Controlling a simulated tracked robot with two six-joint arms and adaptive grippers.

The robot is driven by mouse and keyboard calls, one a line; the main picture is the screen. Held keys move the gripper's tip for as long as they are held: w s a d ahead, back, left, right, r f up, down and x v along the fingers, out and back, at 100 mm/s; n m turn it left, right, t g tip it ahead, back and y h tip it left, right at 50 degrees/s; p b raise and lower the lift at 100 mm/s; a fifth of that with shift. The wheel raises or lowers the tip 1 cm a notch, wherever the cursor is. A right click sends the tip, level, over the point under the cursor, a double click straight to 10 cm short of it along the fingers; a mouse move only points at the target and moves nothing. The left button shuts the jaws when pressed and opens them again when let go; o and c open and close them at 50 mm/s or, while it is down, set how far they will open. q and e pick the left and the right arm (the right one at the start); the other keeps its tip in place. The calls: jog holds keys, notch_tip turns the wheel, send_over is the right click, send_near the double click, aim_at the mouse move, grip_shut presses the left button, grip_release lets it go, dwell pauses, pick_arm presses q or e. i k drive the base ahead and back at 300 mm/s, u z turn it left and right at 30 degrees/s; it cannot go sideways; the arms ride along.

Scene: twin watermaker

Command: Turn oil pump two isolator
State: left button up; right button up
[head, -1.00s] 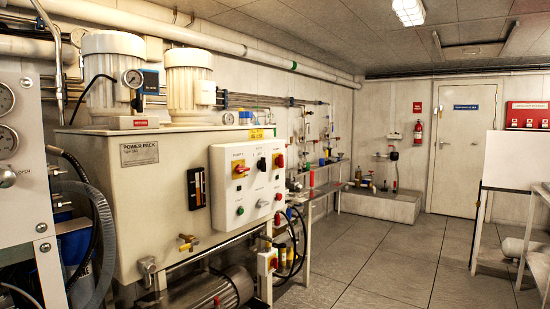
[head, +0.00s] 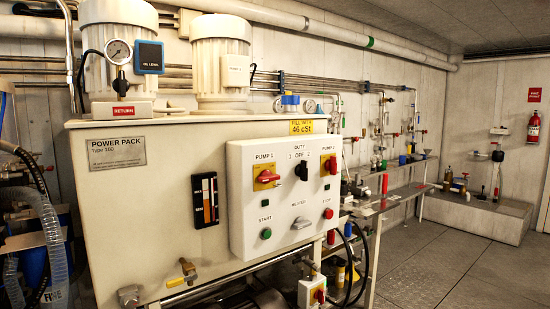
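The white control box (head: 285,235) is on the front of the cream power pack tank (head: 130,220) in the head view. The PUMP 2 isolator (head: 332,166), a red handle on a yellow plate, is at its upper right; the handle looks about upright. The PUMP 1 isolator (head: 267,177), also red on yellow, is at the upper left; its handle looks about level. A black DUTY selector (head: 302,171) sits between them, marked 1, OFF, 2. Neither of my grippers is in view.
Two white motors (head: 221,55) and a pressure gauge (head: 118,52) stand on the tank. Below the box are a smaller red-handled switch box (head: 312,291) and black cables. A bench (head: 400,194) with fittings runs behind. Grey floor (head: 440,265) at right is clear.

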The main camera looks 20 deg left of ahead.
aim_at(331, 165)
jog(key=u, duration=0.4)
jog(key=i, duration=0.9)
jog(key=u, duration=0.55)
jog(key=k, duration=0.75)
jog(key=u, duration=0.2)
jog(key=i, duration=0.8)
jog(key=z, duration=0.1)
